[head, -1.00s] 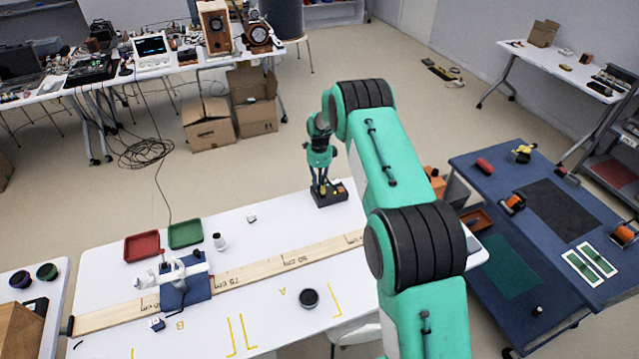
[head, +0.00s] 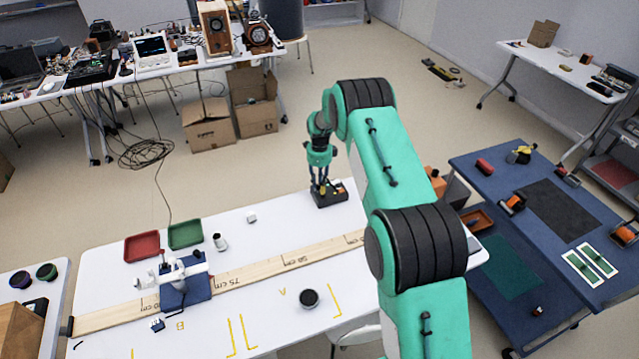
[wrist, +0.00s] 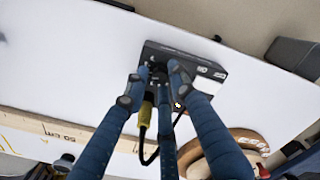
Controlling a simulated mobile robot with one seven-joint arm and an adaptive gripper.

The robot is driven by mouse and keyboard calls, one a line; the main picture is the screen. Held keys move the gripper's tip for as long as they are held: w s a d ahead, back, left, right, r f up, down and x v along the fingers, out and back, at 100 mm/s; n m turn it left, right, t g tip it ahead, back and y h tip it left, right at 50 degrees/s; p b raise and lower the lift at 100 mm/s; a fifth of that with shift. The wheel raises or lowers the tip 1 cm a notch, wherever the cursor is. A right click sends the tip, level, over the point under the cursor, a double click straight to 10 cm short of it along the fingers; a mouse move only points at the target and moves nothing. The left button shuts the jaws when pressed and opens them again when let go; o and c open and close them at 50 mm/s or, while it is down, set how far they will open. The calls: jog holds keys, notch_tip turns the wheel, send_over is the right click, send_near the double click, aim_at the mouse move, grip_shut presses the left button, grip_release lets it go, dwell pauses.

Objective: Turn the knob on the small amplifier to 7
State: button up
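The small amplifier (head: 340,195) is a black box on the far side of the white table in the head view. In the wrist view the amplifier (wrist: 205,68) shows a dark panel with white markings. A yellow plug (wrist: 147,112) with a black cable is at its near side. My gripper (head: 321,187) points down over the amplifier. In the wrist view my gripper's blue-grey fingers (wrist: 158,78) converge at the panel around a dark part, probably the knob. The fingertips mostly hide it, so I cannot read its setting or tell whether they grip it.
A long wooden ruler board (head: 290,262) runs along the white table (head: 255,290). Red (head: 142,246) and green (head: 185,235) trays, a white cup (head: 219,242) and a dark round object (head: 309,299) stand left and nearer. A blue bench (head: 480,180) is at right.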

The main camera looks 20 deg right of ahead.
aim_at(319, 184)
notch_tip(319, 184, up, 12)
jog(key=shift+f, duration=0.25)
dwell(0.3)
dwell(0.4)
